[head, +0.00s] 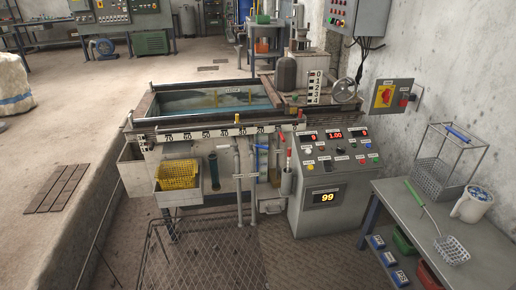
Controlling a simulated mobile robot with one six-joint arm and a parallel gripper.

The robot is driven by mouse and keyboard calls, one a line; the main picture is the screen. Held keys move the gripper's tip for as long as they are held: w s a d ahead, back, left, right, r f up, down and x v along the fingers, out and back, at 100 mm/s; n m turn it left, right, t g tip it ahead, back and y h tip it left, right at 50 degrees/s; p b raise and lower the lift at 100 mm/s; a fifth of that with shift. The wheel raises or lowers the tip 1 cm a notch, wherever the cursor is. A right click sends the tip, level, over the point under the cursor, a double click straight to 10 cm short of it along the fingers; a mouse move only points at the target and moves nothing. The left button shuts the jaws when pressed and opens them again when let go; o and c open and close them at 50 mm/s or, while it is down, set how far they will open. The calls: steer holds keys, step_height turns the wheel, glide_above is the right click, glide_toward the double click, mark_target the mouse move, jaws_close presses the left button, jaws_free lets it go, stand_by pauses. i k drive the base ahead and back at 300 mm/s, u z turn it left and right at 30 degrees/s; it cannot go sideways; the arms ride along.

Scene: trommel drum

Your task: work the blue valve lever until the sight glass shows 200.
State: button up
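A blue lever (257,158) shows on the pipes at the front of the tank, left of the control console. Its blue handle stands roughly upright, with a lighter blue bar at its top. A dark green upright tube (214,171) hangs on the tank front; I cannot tell if it is the sight glass, and no number is readable on it. A white board marked 0 to 4 (314,87) stands behind the tank's right end. My gripper is not in view.
A yellow basket (177,175) sits in a tray at the tank front. A side table (405,208) at right bears a wire basket (440,170), a scoop (451,249) and a white jug (471,205). The grated floor in front is clear.

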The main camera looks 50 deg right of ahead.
mark_target(262, 147)
steer(key=z, duration=0.15)
steer(key=i, duration=0.9)
steer(key=u, duration=0.05)
